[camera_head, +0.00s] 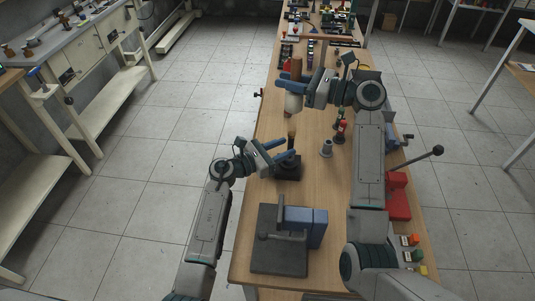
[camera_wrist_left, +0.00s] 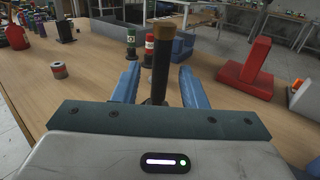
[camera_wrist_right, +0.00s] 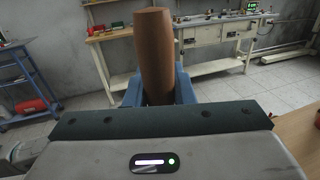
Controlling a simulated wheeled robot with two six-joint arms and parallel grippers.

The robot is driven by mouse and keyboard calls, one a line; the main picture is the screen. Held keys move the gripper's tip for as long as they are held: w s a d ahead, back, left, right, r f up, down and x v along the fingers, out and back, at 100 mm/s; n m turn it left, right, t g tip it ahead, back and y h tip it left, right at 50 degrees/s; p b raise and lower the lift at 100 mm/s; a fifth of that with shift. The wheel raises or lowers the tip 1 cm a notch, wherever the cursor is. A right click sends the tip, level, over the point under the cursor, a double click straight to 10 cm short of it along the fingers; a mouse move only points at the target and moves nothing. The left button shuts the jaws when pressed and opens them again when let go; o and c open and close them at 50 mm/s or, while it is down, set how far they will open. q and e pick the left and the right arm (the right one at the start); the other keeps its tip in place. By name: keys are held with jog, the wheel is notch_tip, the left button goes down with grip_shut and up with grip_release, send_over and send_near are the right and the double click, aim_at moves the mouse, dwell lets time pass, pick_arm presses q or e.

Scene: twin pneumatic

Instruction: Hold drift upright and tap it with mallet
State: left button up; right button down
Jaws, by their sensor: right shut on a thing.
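The drift (camera_head: 291,139) stands upright over a dark base block (camera_head: 288,172) on the bench. In the left wrist view the drift (camera_wrist_left: 159,75) has a brown top and a dark shaft. My left gripper (camera_head: 287,150) is open, its blue fingers on either side of the drift with gaps showing. My right gripper (camera_head: 292,88) is shut on the mallet (camera_head: 293,104), which hangs above and beyond the drift, pale part down and brown part up. The right wrist view shows only the mallet's brown part (camera_wrist_right: 155,60); its lower end is hidden there.
A grey metal fixture with a blue block (camera_head: 278,262) stands at the near end of the wooden bench (camera_head: 262,195). More items crowd the far end.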

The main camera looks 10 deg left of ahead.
aim_at(291, 145)
pick_arm(q)
jog(key=shift+x, duration=1.6)
pick_arm(e)
jog(key=shift+r, duration=0.1)
pick_arm(q)
grip_shut()
pick_arm(e)
jog(key=shift+f, duration=4.05)
